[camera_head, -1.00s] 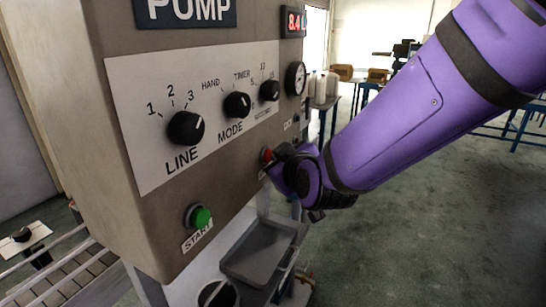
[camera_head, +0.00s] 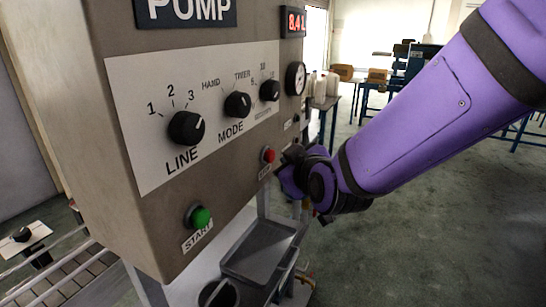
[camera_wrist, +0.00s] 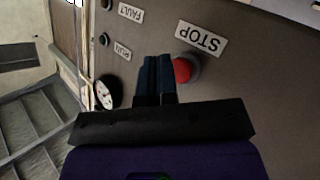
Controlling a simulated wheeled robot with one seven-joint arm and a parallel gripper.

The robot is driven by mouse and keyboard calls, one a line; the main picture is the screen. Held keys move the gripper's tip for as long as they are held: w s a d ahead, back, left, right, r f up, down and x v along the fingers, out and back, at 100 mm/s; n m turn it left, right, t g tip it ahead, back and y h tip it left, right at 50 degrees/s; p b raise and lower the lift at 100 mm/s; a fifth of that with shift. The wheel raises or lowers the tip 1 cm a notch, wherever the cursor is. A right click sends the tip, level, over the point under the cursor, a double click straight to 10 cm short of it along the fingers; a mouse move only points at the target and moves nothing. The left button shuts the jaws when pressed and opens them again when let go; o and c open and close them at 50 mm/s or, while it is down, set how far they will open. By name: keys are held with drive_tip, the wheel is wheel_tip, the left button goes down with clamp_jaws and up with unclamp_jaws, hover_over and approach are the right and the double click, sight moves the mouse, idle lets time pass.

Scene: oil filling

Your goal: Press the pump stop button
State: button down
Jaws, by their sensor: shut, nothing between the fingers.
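The red stop button (camera_head: 268,155) sits on the lower right of the pump panel's face. In the wrist view the red stop button (camera_wrist: 186,70) is beside the right side of my fingertips, with the upside-down STOP label (camera_wrist: 202,38) above it. My gripper (camera_wrist: 156,62) is shut and empty, its two dark fingers together. In the head view my gripper (camera_head: 284,160) is just right of the button, with a gap between them; the fingertips are hard to make out there.
The green start button (camera_head: 201,217) is lower left on the pump panel (camera_head: 150,215). Knobs for line (camera_head: 186,128) and mode (camera_head: 237,105) are above. A grey tray (camera_head: 262,250) is below.

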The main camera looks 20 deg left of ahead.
drive_tip(key=shift+s+d, duration=0.2)
drive_tip(key=shift+d, duration=2.3)
